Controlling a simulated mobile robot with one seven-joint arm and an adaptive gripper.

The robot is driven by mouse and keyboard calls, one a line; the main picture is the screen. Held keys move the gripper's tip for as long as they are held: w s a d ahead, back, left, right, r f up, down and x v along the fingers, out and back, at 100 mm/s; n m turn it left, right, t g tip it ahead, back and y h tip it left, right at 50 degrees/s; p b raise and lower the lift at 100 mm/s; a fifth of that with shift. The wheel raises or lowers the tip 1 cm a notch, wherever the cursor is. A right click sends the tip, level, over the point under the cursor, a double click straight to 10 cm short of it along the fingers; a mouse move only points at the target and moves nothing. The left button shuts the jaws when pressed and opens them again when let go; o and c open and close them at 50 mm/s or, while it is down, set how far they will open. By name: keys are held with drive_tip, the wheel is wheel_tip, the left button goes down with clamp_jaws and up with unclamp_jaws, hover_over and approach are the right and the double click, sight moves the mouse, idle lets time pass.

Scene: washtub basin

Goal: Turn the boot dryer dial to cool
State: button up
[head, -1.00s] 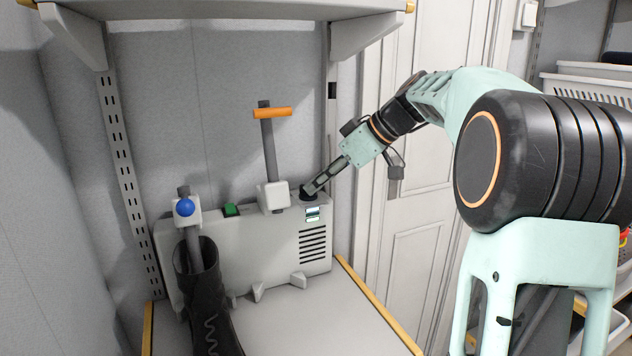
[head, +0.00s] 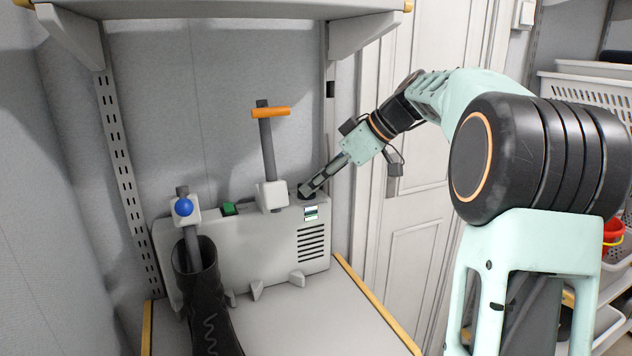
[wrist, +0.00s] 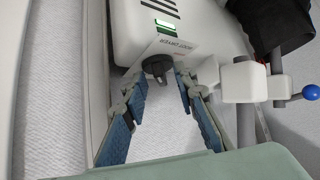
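The boot dryer (head: 250,250) is a pale grey box on the shelf against the wall. Its black dial (wrist: 157,68) sits at the right end of the top, near a small green-lit display (head: 311,213), which also shows in the wrist view (wrist: 165,24). My gripper (wrist: 160,82) is open, with one blue-padded finger on each side of the dial. Small gaps seem to show beside the dial, though contact at the tips is hard to judge. In the head view my gripper (head: 306,190) reaches down from the right and partly hides the dial. The dial's setting is not readable.
A post with an orange handle (head: 271,112) rises just left of the dial. A green button (head: 229,208), a blue knob (head: 183,207) and a black boot (head: 207,300) are further left. A shelf (head: 220,10) hangs above.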

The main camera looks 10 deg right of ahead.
drive_tip(key=v, duration=1.2)
